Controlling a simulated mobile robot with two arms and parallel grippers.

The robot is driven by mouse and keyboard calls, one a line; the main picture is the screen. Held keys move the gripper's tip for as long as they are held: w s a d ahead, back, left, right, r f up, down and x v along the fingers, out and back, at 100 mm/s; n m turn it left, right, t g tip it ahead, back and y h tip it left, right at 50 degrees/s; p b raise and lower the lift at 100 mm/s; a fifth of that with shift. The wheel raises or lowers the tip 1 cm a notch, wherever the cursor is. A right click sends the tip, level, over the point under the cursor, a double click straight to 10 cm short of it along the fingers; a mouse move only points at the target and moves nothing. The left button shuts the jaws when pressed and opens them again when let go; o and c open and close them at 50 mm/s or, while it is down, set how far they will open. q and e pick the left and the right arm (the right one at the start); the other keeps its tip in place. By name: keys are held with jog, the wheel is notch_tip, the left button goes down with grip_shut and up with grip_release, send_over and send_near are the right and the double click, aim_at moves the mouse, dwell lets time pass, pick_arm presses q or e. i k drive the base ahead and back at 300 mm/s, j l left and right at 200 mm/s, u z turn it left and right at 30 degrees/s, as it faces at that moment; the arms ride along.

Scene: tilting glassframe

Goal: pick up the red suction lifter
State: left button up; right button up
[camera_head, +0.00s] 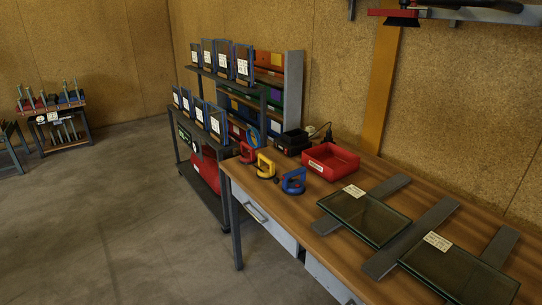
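The red suction lifter (247,153) stands at the far left end of the wooden workbench (290,200). It is the leftmost in a row of three lifters. The yellow suction lifter (265,167) is just to its right and nearer, and the blue suction lifter (293,181) is further right. Nothing visible covers the red lifter. Neither of my grippers is in view.
A red bin (331,161) and black bins (291,142) stand behind the lifters. Two glass panes (364,216) (458,270) lie on grey bars to the right. A shelf rack (207,125) stands beyond the bench. The floor (110,215) at left is clear.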

aim_at(251, 158)
jog(key=i+j+z, duration=0.15)
jog(key=z, duration=0.2)
jog(key=i+j+z, duration=0.15)
jog(key=z, duration=0.25)
jog(key=j+z, duration=0.35)
jog(key=i+j+z, duration=0.25)
jog(key=j, duration=0.7)
jog(key=j+z, duration=0.2)
jog(key=j, duration=0.8)
jog(key=i+j+z, duration=0.1)
jog(key=j+z, duration=0.15)
jog(key=j, duration=0.8)
